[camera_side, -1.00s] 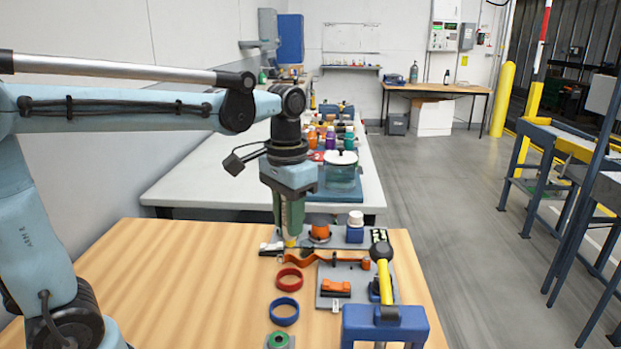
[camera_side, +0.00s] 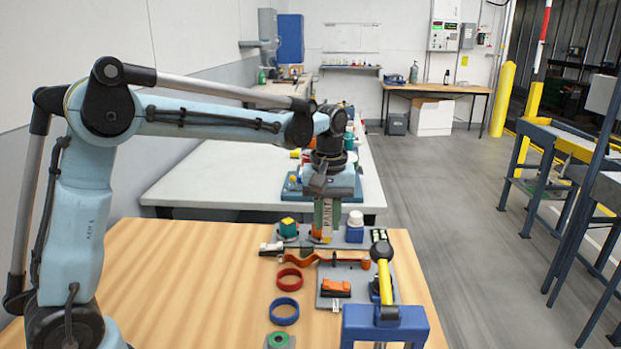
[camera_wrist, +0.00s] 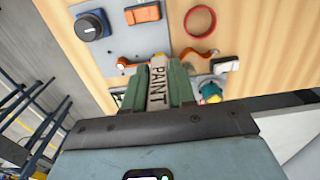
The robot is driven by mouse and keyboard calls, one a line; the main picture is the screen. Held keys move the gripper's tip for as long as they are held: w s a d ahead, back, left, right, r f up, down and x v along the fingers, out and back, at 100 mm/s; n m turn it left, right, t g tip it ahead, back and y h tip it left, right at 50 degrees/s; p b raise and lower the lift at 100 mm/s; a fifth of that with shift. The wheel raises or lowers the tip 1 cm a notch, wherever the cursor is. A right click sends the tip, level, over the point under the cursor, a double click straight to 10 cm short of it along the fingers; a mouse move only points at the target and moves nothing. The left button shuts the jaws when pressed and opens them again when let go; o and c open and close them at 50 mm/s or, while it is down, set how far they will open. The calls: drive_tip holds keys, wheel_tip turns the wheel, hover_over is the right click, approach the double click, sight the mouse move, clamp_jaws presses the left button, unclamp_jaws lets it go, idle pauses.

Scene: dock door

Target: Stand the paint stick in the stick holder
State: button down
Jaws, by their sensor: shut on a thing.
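My gripper (camera_side: 327,222) points down, shut on the paint stick (camera_side: 326,220), a pale flat stick lettered PAINT. The stick is upright between the green fingers in the side view. In the wrist view the paint stick (camera_wrist: 157,85) shows between the fingers of my gripper (camera_wrist: 158,88). Its lower end is over or at an orange round piece on a grey base (camera_side: 308,241), at the back of the wooden table. The fingers mostly cover that piece. I cannot tell whether it is the stick holder, or whether the stick end is inside it.
A green and yellow piece (camera_side: 287,227) stands just left of the stick. A blue block with a white cap (camera_side: 355,227) is close on the right. An orange strap (camera_side: 320,258) lies in front. A yellow-handled tool (camera_side: 384,280) stands front right. Left wood (camera_side: 180,280) is clear.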

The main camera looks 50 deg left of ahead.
drive_tip(key=shift+w+a+f, duration=0.5)
drive_tip(key=shift+a+f, duration=1.15)
drive_tip(key=shift+f, duration=0.05)
drive_tip(key=shift+w+a+f, duration=0.55)
drive_tip(key=shift+a+f, duration=1.1)
drive_tip(key=shift+f, duration=0.05)
drive_tip(key=shift+w+a+f, duration=0.5)
drive_tip(key=shift+a+f, duration=1.15)
drive_tip(key=shift+f, duration=0.05)
drive_tip(key=shift+f, duration=0.1)
drive_tip(key=c, duration=0.9)
unclamp_jaws()
drive_tip(key=shift+c, duration=0.2)
